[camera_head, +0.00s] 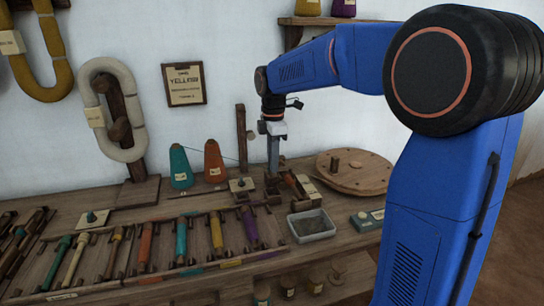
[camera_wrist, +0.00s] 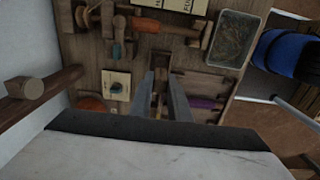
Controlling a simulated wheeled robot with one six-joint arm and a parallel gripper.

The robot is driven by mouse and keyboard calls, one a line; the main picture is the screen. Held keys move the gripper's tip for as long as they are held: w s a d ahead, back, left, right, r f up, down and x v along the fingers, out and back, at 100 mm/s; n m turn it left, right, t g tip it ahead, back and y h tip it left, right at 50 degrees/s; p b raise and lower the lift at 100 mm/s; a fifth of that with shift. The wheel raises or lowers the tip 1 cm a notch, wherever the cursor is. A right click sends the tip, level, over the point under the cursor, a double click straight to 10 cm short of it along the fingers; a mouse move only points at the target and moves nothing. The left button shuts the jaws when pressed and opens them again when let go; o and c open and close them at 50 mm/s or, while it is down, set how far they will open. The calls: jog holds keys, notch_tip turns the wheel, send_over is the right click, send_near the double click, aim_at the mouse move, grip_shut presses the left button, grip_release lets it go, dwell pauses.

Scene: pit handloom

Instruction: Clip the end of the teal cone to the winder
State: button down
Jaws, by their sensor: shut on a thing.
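The teal cone (camera_head: 180,167) stands upright on the bench near the wall, with a pale label on its front. My gripper (camera_head: 273,172) points down to the right of the cones, close above the wooden winder parts (camera_head: 290,181). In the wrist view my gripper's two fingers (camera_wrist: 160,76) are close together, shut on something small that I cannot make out. Wooden parts with an orange piece (camera_wrist: 119,23) show at the top of that view. The loose end of the teal yarn is too thin to tell apart.
An orange cone (camera_head: 214,162) stands beside the teal one. An upright wooden post (camera_head: 241,138) is just left of my gripper. A round wooden disc (camera_head: 353,178), a grey tray (camera_head: 311,225) and a rack of coloured bobbins (camera_head: 150,247) surround the spot.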

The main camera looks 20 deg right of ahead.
aim_at(273, 176)
jog(key=shift+f, duration=4.2)
jog(key=c, duration=1.3)
grip_release()
jog(key=shift+o, duration=0.2)
jog(key=shift+r, duration=4)
jog(key=shift+s, duration=0.1)
